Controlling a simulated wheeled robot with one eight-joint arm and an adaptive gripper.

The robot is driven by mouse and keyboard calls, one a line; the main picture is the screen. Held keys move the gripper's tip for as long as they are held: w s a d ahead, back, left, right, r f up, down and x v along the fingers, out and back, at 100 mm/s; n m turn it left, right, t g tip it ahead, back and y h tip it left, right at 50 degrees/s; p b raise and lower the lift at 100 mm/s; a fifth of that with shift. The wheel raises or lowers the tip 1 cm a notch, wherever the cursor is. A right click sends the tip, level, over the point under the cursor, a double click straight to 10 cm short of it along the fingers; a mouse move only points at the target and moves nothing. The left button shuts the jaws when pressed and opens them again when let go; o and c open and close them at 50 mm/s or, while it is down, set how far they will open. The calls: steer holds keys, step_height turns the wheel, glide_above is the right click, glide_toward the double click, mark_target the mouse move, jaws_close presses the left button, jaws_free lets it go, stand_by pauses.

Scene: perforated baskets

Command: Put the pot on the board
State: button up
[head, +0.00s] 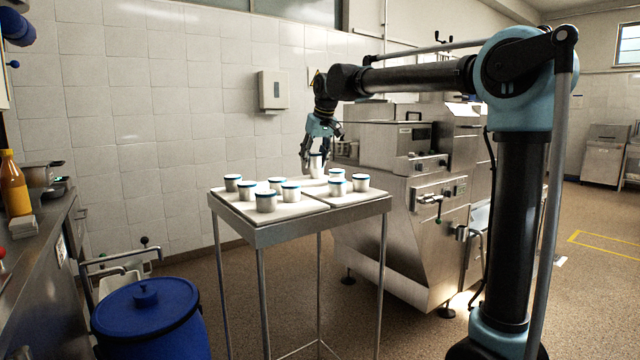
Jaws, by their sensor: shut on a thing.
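My gripper (316,154) points down over the back of a small metal table and is shut on a pale pot with a dark rim (316,166). The fingers cover part of the pot's top. I cannot tell whether the pot's base touches the surface beneath. Two pale boards lie side by side on the table: a left board (303,208) and a right board (353,198). Several similar pots, such as the front one (266,202), stand upright on the left board. Others, such as this pot (361,183), stand on the right board.
The metal table (300,227) has thin legs. A large steel machine (405,200) stands close behind it on the right. A blue lidded barrel (150,318) is at the front left, near a steel counter (45,265). The right board's front is bare.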

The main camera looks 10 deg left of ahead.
mark_target(318, 161)
steer(key=shift+f, duration=3.4)
steer(key=o, duration=1.1)
steer(key=shift+f, duration=0.1)
steer(key=v, duration=1.2)
